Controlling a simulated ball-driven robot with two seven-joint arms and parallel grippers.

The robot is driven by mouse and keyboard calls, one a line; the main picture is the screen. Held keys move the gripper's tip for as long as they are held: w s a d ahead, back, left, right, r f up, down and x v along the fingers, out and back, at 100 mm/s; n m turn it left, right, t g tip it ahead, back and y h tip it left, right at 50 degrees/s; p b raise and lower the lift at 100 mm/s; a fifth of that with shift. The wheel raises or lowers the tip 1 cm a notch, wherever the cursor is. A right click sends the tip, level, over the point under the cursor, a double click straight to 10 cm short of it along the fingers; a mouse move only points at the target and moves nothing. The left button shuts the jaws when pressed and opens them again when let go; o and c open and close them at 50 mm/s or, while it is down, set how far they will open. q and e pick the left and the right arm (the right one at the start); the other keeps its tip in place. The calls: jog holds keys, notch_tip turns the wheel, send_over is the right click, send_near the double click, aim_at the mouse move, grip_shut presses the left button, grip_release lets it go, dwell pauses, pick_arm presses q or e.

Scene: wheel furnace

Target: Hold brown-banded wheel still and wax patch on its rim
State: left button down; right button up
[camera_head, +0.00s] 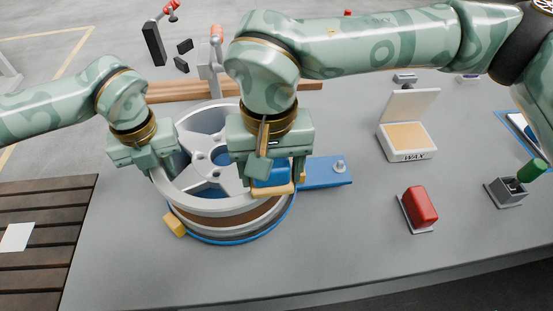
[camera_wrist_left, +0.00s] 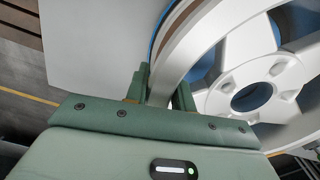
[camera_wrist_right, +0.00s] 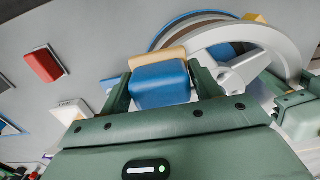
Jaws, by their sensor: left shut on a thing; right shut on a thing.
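The brown-banded wheel (camera_head: 222,212) lies flat on a blue round base on the grey bench, its spokes facing up. My left gripper (camera_head: 152,170) is shut on the wheel's rim at the left; the left wrist view shows the rim (camera_wrist_left: 172,75) between its fingers. My right gripper (camera_head: 272,178) is shut on a blue block with a tan pad (camera_wrist_right: 160,82), beside the rim at the wheel's near right. Whether the pad touches the rim cannot be told. The wax box (camera_head: 407,137), marked WAX, stands open at the right.
A red block (camera_head: 419,206) on a small plate lies at the right. A green-handled tool in a grey holder (camera_head: 508,191) is near the right edge. A yellow block (camera_head: 174,225) sits against the wheel base. The bench front is clear.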

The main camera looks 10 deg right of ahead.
pick_arm(q)
jog(key=shift+s+f, duration=0.1)
pick_arm(e)
jog(key=shift+r, duration=3.8)
pick_arm(q)
jog(key=c, duration=1.1)
grip_release()
jog(key=shift+a, duration=0.1)
jog(key=shift+r, duration=3.85)
notch_tip(320, 180, up, 12)
